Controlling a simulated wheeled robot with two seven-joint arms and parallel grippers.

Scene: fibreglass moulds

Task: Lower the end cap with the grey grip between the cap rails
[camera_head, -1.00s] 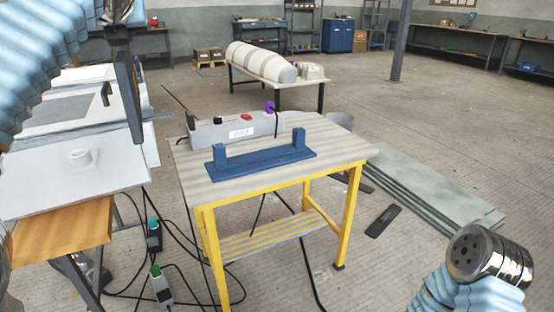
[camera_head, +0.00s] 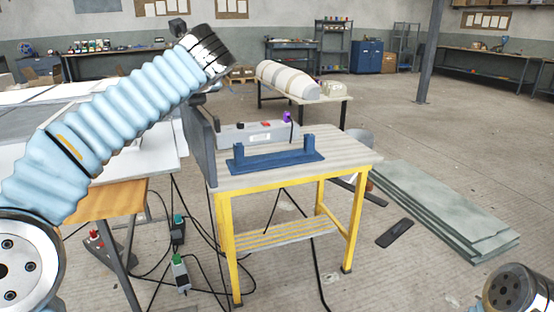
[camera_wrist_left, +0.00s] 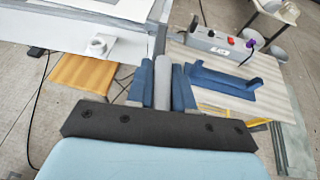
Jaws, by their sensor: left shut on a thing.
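The end cap (camera_head: 200,142) is a dark grey flat panel, seen nearly edge-on in the head view. It hangs upright at the left edge of the yellow-legged table, left of the cap rails in the picture. The cap rails are a blue base (camera_head: 275,161) with two uprights; nothing is between them. My left gripper's blue fingers (camera_wrist_left: 163,84) are shut on the grey grip (camera_wrist_left: 163,88) in the left wrist view. In the head view the fingers are mostly hidden by my wrist. My right arm's metal end shows at the lower right, its gripper out of view.
A grey box with buttons (camera_head: 228,137) stands behind the rails on the table (camera_head: 345,152). A white bench (camera_head: 150,152) is at the left. Cables lie on the floor below. Grey sheets (camera_head: 440,210) are stacked at the right.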

